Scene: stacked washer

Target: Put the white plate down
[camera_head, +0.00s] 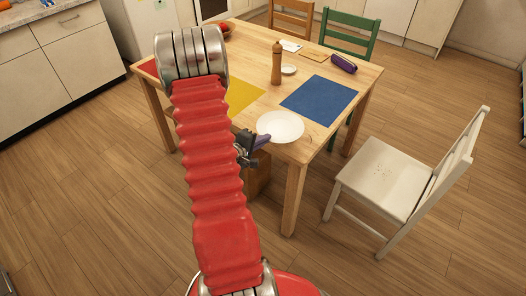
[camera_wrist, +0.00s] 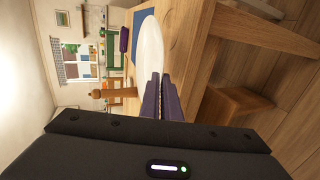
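The white plate (camera_head: 280,127) is at the near corner of the wooden table (camera_head: 297,151), in front of the blue placemat (camera_head: 319,99). In the wrist view, which is turned on its side, the plate (camera_wrist: 150,52) reaches out from my fingertips. My gripper (camera_head: 261,141) is just off the table's near edge. Its purple fingers (camera_wrist: 163,82) are close together on the plate's near rim, shut on it. The plate looks about level. I cannot tell whether its underside touches the tabletop or is slightly above it.
A pepper mill (camera_head: 277,64), a small white dish (camera_head: 288,69) and a purple case (camera_head: 343,63) stand farther back on the table. A yellow placemat (camera_head: 244,95) lies left of the plate. A white chair (camera_head: 385,178) stands to the right, and a green chair (camera_head: 350,36) behind.

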